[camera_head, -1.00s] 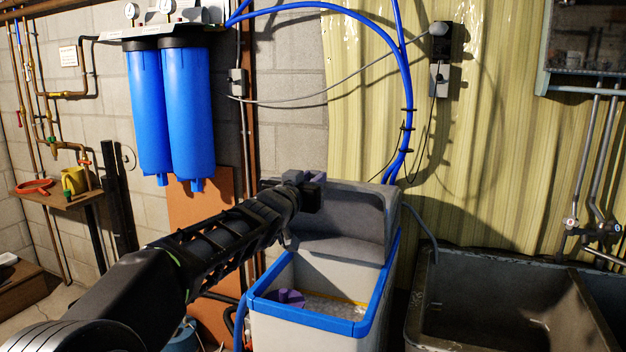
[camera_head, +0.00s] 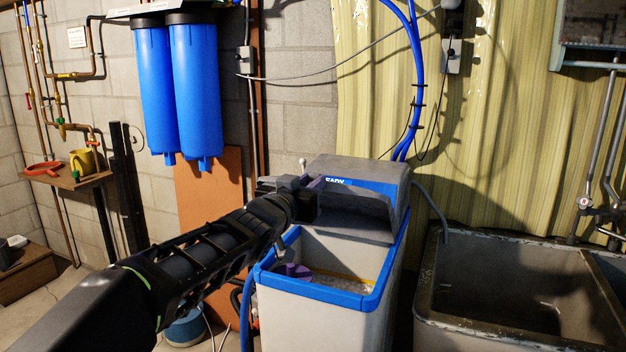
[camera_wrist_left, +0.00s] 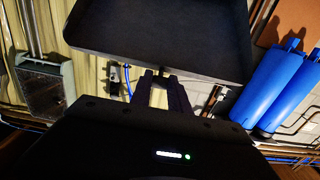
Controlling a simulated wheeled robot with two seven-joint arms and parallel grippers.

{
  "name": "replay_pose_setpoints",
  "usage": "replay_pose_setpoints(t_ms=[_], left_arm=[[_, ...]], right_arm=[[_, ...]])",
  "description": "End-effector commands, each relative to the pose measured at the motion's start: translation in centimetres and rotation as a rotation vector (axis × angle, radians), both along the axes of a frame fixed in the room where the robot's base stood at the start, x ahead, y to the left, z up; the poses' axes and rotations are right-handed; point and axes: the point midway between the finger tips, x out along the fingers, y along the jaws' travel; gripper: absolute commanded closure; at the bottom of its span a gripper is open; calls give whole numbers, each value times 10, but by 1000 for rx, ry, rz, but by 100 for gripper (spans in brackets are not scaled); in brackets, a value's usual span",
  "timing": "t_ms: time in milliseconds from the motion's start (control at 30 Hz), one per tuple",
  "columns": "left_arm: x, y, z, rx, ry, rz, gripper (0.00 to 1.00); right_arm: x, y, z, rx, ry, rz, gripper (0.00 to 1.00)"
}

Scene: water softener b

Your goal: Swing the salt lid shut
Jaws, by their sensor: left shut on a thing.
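The grey salt lid (camera_head: 352,210) of the water softener is tilted partway over the back of the open tank, hinged at the rear. The tank (camera_head: 330,320) is pale with a blue rim, and whitish salt and a purple piece show inside. My left gripper (camera_head: 312,198) is at the lid's left edge, shut on it. In the left wrist view the lid's dark underside (camera_wrist_left: 165,40) fills the top, and the fingers (camera_wrist_left: 160,92) meet its edge. My right gripper is in neither view.
A stained utility sink (camera_head: 500,290) stands right of the tank. Blue filter housings (camera_head: 180,90) hang on the wall at left. A blue hose runs down the tank's left side. The space above the tank's front opening is clear.

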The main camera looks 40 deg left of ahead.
Motion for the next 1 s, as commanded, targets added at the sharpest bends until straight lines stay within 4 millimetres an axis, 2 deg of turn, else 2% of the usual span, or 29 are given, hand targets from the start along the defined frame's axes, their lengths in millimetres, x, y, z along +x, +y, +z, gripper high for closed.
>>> replay_pose_setpoints(t_ms=[367,1000], left_arm=[[-1,0,1,1,-2,0,100],[-25,-8,-49,1,0,0,100]], right_arm=[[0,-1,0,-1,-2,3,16],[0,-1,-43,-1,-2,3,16]])
